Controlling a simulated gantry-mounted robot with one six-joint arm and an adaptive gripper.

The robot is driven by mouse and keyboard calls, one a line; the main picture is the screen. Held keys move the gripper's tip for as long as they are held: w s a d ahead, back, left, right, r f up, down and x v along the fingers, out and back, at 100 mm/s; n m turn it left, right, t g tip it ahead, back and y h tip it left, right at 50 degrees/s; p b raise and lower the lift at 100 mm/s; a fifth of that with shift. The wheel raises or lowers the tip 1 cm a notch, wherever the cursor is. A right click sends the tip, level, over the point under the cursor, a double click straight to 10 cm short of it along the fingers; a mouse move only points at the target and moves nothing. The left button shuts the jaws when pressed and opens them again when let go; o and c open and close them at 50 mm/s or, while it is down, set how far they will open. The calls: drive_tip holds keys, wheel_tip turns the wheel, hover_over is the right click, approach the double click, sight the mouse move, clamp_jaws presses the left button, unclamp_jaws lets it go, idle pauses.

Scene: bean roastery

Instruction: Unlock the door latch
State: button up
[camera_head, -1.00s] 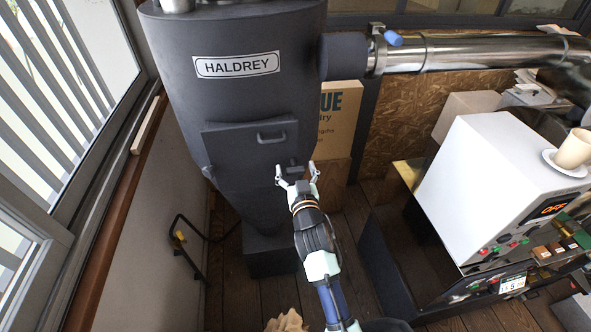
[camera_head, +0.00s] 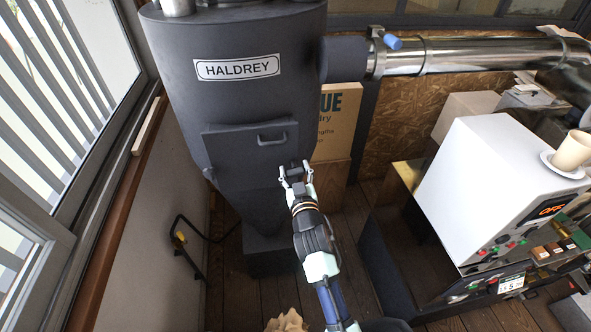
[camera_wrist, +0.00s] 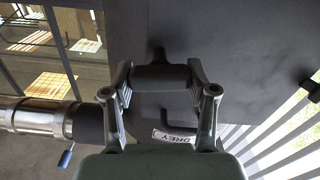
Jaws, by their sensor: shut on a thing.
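The dark grey door (camera_head: 230,150) is on the front of the HALDREY hopper in the head view, with a bar handle (camera_head: 271,140) near its upper right. The door latch (camera_head: 297,170) is a small dark block at the door's lower right corner. My gripper (camera_head: 295,178) is at the latch with a finger on each side. In the wrist view, my gripper (camera_wrist: 161,88) is shut on the latch's dark crossbar (camera_wrist: 160,77), which spans between the two fingers. The fingers partly cover the latch in the head view.
A cardboard box (camera_head: 336,120) stands behind the hopper on the right. A shiny metal duct (camera_head: 480,55) with a blue-handled valve (camera_head: 392,41) runs right from the hopper. A white machine (camera_head: 490,190) stands at right. Window slats and a wooden sill (camera_head: 113,215) are at left.

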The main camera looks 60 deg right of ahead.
drive_tip(key=n+p, duration=0.1)
drive_tip(key=n, duration=0.2)
drive_tip(key=shift+r+n, duration=0.1)
drive_tip(key=shift+n, duration=0.3)
drive_tip(key=n+p, duration=0.2)
drive_tip(key=n, duration=0.2)
drive_tip(key=shift+w+a+n, duration=0.1)
drive_tip(key=shift+n, duration=0.2)
drive_tip(key=n+p, duration=0.2)
drive_tip(key=n, duration=0.1)
drive_tip(key=shift+f+n+p, duration=0.2)
drive_tip(key=shift+n+p, duration=0.1)
drive_tip(key=shift+n, duration=0.8)
drive_tip(key=shift+f+n+p, duration=0.15)
drive_tip(key=shift+n+p, duration=0.15)
drive_tip(key=shift+n, duration=0.8)
drive_tip(key=o, duration=1.2)
drive_tip(key=shift+c, duration=0.2)
